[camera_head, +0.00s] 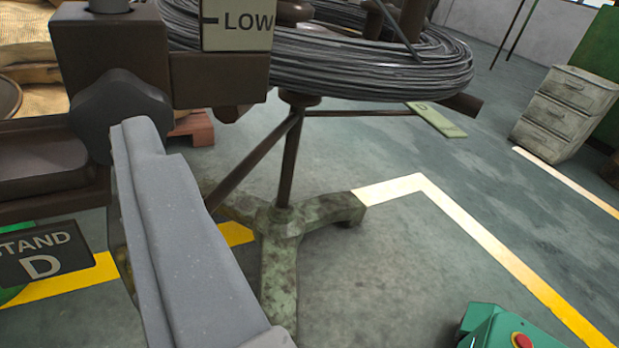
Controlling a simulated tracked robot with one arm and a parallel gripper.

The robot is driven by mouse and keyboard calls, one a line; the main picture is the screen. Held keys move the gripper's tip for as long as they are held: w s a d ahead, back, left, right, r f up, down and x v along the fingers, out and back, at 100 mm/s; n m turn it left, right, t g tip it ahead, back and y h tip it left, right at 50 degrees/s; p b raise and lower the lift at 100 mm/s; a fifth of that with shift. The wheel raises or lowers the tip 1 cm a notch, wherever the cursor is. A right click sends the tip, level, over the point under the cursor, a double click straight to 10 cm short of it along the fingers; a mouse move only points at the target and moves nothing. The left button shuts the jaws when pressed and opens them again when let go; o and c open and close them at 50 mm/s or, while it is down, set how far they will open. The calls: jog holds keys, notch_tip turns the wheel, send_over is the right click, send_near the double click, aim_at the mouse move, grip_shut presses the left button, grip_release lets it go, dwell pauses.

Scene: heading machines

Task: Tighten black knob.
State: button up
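The black knob (120,108) is a dark, lobed knob at the upper left, below a dark block on the machine's arm. My gripper (140,140) reaches up from the bottom in grey. Its tip overlaps the knob's lower right edge in the picture. I cannot tell whether it touches the knob. One broad grey finger shows clearly; the other is hidden or merges with it, so the gap between them cannot be seen. Part of the knob's lower side is hidden behind the fingertip.
A wire coil (350,65) rests on a stand with a mottled green foot (283,235). A LOW sign (238,25) is beside the coil, and a STAND D sign (40,255) is at lower left. A green box with a red button (500,330) stands lower right. Open floor lies right.

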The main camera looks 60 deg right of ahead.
aim_at(124, 113)
jog(key=s+d+f+h, duration=0.1)
jog(key=s+d+f, duration=0.1)
jog(key=s+f, duration=0.15)
jog(key=shift+n, duration=0.3)
jog(key=b+x, duration=0.1)
jog(key=x, duration=0.3)
jog(key=b+x, duration=0.1)
jog(key=x, duration=0.4)
jog(key=r+b+x, duration=0.1)
jog(key=x, duration=0.3)
jog(key=shift+w, duration=0.25)
